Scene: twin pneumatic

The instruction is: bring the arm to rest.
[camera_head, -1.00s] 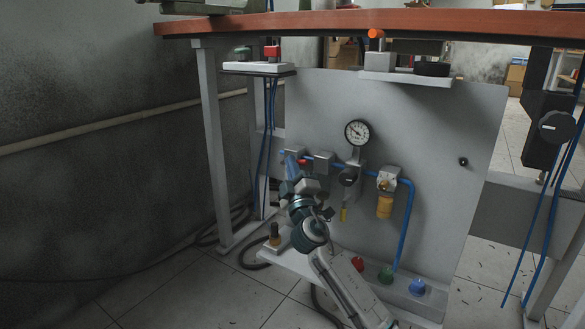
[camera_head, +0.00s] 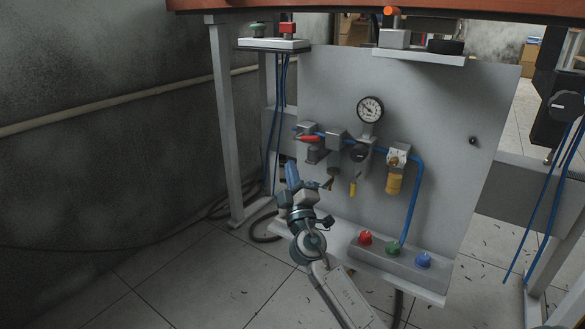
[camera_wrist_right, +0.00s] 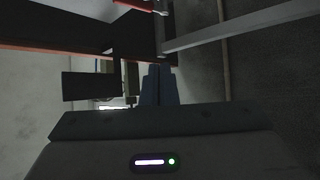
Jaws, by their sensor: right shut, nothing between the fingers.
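My right arm comes up from the bottom of the head view. Its gripper (camera_head: 291,173) has blue fingers, pressed together and empty. It points up, a little below and left of the red-handled valve (camera_head: 310,138) on the panel, and looks apart from it. In the right wrist view the blue fingers (camera_wrist_right: 157,86) lie side by side with nothing between them. My left gripper is not in view.
A grey panel (camera_head: 450,110) carries a pressure gauge (camera_head: 370,109), a blue pipe (camera_head: 415,200) and a yellow-bowled filter (camera_head: 394,183). Red, green and blue buttons sit on its lower ledge. A table leg (camera_head: 224,120) stands left. Floor is open at lower left.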

